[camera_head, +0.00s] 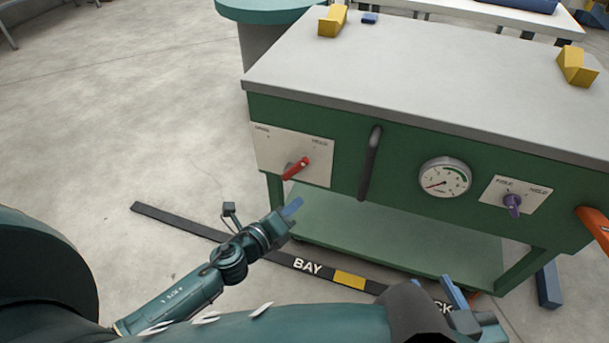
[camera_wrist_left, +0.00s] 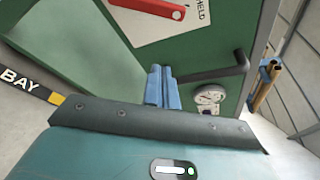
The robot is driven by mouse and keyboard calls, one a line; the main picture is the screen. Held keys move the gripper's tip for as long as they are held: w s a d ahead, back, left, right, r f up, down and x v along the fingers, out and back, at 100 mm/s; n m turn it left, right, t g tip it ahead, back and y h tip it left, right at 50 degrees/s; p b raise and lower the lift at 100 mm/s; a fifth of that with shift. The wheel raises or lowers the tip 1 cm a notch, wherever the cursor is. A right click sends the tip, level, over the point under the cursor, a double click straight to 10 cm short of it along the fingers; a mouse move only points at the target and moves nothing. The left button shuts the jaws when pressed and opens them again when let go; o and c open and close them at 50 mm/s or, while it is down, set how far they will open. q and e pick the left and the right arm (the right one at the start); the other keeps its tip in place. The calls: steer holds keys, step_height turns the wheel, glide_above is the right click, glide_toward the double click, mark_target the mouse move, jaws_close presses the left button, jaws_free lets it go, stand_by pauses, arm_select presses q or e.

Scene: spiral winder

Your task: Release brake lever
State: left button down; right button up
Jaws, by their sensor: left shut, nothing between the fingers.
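The brake lever is a red handle (camera_head: 296,168) on a white plate (camera_head: 290,155) at the left of the green cabinet front. In the left wrist view the red lever (camera_wrist_left: 150,8) is at the top edge, partly cut off. My left gripper (camera_head: 292,208) is shut and empty, below the lever and apart from it; its blue fingers (camera_wrist_left: 161,87) are together. My right gripper (camera_head: 455,296) is low at the right, partly hidden by my arm.
A dark vertical handle (camera_head: 370,163) sticks out right of the plate. Further right are a gauge (camera_head: 444,177), a purple knob (camera_head: 512,204) on a second plate and an orange handle (camera_head: 596,228).

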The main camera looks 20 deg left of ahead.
mark_target(295, 169)
arm_select(q)
steer(key=w, duration=0.9)
steer(key=shift+w+r, duration=0.25)
steer(key=shift+a, duration=0.15)
